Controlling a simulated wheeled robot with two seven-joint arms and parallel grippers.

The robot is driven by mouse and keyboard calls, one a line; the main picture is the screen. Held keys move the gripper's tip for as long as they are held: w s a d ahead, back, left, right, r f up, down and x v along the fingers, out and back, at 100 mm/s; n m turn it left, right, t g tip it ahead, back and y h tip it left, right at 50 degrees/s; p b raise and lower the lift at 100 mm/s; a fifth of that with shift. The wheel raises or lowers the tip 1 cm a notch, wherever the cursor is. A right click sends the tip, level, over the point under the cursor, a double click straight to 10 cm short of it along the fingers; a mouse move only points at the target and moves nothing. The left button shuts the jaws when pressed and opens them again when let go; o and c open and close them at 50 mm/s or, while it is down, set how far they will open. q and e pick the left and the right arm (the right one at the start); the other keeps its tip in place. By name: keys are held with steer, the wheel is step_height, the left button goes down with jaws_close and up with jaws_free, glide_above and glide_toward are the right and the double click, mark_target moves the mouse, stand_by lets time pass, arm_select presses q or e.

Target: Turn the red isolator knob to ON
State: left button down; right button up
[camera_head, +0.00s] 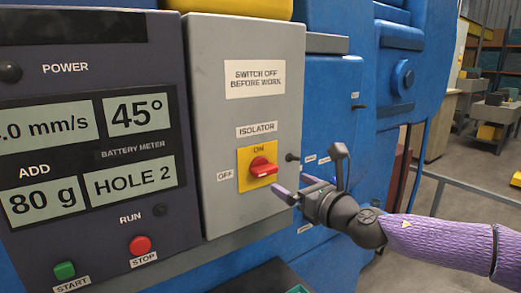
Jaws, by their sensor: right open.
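The red isolator knob (263,167) sits on a yellow plate (244,158) on the grey isolator box (215,120). A small gap seems to show between fingers and knob; depth is hard to tell. My left gripper is not in view.
Left of the box is a dark control panel (90,227) with displays, a green START button (65,271) and a red STOP button (140,245). A small dark peg (293,157) sticks out on the box's right side. Blue machine housing (335,75) stands behind my gripper.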

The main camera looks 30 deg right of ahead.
mark_target(269, 173)
steer(key=w, duration=0.1)
steer(key=w+a, duration=0.1)
steer(key=w, duration=0.1)
steer(key=shift+w+a+r+p, duration=0.2)
steer(key=shift+w+r+p, duration=0.05)
steer(key=shift+p, duration=0.15)
steer(key=w, duration=0.4)
steer(key=shift+w+f, duration=0.2)
steer(key=shift+f, duration=0.15)
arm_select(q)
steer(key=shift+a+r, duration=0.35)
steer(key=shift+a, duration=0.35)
arm_select(e)
steer(key=shift+w, duration=0.6)
